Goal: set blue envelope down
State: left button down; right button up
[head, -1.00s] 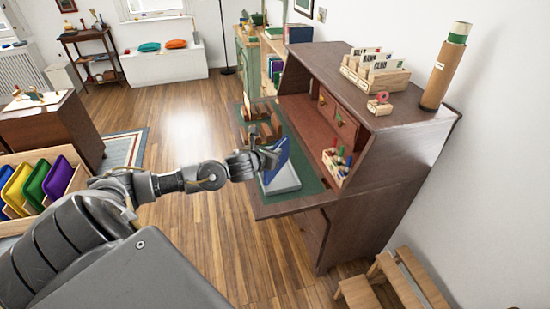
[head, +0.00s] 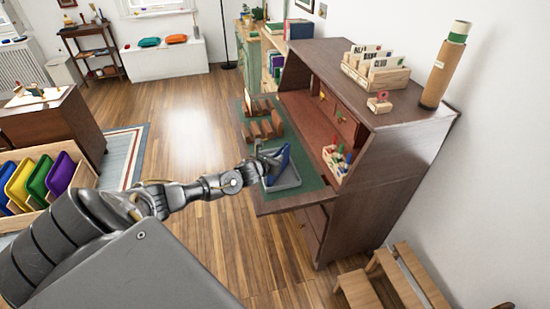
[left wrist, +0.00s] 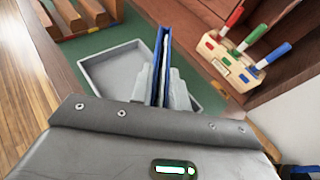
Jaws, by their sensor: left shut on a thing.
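The blue envelope (head: 284,158) is at the grey tray (head: 289,182) on the desk's green writing surface. My left gripper (head: 264,163) is shut on the envelope and holds it tilted over the tray. In the left wrist view the envelope (left wrist: 163,55) stands edge-on between my fingers (left wrist: 160,85), and the shallow tray (left wrist: 115,72) lies beneath and around it. The envelope's lower edge is within the tray's outline; I cannot tell whether it touches the tray floor. My right gripper is not in view.
The desk's side and upper cabinet (head: 350,110) rise close on the right. Open floor lies left of the desk.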

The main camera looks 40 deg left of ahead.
pick_arm(q)
jog(key=shift+f, duration=0.15)
jog(key=c, duration=1.3)
grip_release()
jog(key=shift+c, duration=0.2)
jog(key=shift+r, duration=0.3)
jog(key=shift+s+d, duration=0.1)
jog(key=shift+s, duration=0.25)
jog(key=b+v, duration=0.1)
jog(key=v, duration=1)
jog(key=shift+s+b, duration=0.2)
jog(key=shift+b, duration=0.2)
